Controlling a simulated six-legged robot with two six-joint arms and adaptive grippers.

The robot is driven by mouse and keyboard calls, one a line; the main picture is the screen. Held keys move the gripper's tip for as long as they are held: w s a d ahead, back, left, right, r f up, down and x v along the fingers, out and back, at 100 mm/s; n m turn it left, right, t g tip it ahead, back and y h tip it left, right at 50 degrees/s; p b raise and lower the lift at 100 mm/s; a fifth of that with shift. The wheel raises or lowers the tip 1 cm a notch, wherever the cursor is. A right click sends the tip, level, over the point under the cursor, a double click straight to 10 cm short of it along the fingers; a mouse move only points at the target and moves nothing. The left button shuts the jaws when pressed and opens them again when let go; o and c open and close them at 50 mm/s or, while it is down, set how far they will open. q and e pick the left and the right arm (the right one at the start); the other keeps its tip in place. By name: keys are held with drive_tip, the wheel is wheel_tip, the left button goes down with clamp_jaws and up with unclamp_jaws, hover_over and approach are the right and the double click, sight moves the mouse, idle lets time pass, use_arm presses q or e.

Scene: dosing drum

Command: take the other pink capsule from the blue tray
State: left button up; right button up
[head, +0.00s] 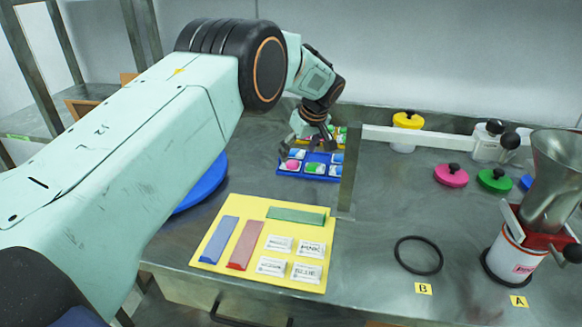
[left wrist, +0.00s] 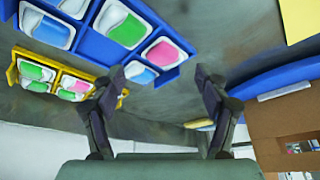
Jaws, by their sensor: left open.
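The blue tray (head: 309,178) stands on the metal bench, with capsules in its compartments. A pink capsule (head: 291,166) lies near its left front, and a green capsule (head: 315,169) is beside it. In the left wrist view, a pink capsule (left wrist: 163,52) sits in an end compartment of the blue tray (left wrist: 88,44), next to a green and white one (left wrist: 126,29). My left gripper (head: 318,135) is over the back of the tray. Its fingers (left wrist: 158,95) are spread and empty, apart from the pink capsule. My right gripper is not in view.
A yellow tray (left wrist: 25,57) with green and pink capsules adjoins the blue one. A yellow board (head: 257,272) with coloured bars and labelled cards lies in front. A metal post (head: 348,180) with a white beam stands right of the tray. A hopper (head: 556,165) stands at far right.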

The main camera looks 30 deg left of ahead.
sight(291, 163)
use_arm(q)
drive_tip(key=x, duration=0.4)
drive_tip(key=shift+s+a+f+b, duration=0.2)
drive_tip(key=shift+a+b, duration=0.1)
drive_tip(key=shift+a, duration=0.2)
drive_tip(key=shift+w+f, duration=0.1)
drive_tip(key=shift+f, duration=0.05)
drive_tip(key=shift+c, duration=0.4)
drive_tip(key=shift+f, duration=0.1)
drive_tip(key=c, duration=0.9)
